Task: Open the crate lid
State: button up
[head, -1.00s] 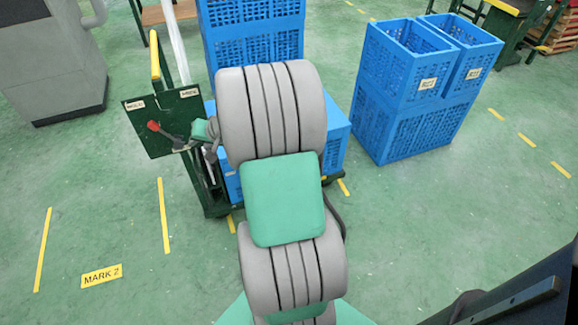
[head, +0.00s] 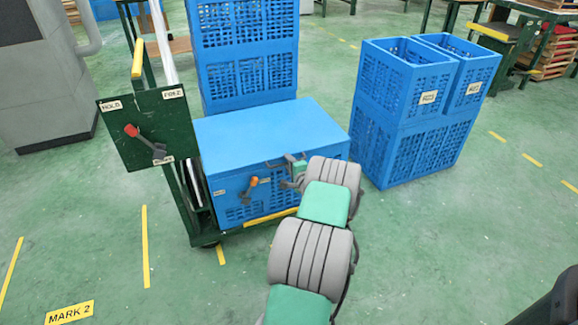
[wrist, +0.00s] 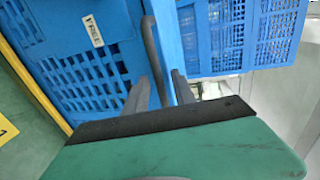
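The blue crate (head: 235,200) sits on a low green cart, and its flat blue lid (head: 255,130) is down on it. A grey bar handle (head: 276,163) stands at the lid's front edge. An orange-handled latch (head: 251,186) is on the crate's front face. My gripper (head: 291,178) is at the front edge near the lid handle. In the wrist view my gripper (wrist: 160,92) has its two fingers apart, one on each side of the dark bar handle (wrist: 152,50). Gaps show beside the bar, so it looks ungripped. The fingertips are partly hidden in the head view.
A green panel (head: 150,125) with a red-tipped lever stands at the cart's left. Stacked blue crates (head: 245,50) rise behind the lidded crate. More blue crates (head: 410,140) stand to the right. The green floor in front and at left is clear.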

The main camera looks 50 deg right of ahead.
jog(key=shift+c, duration=0.4)
grip_shut()
dwell(1.0)
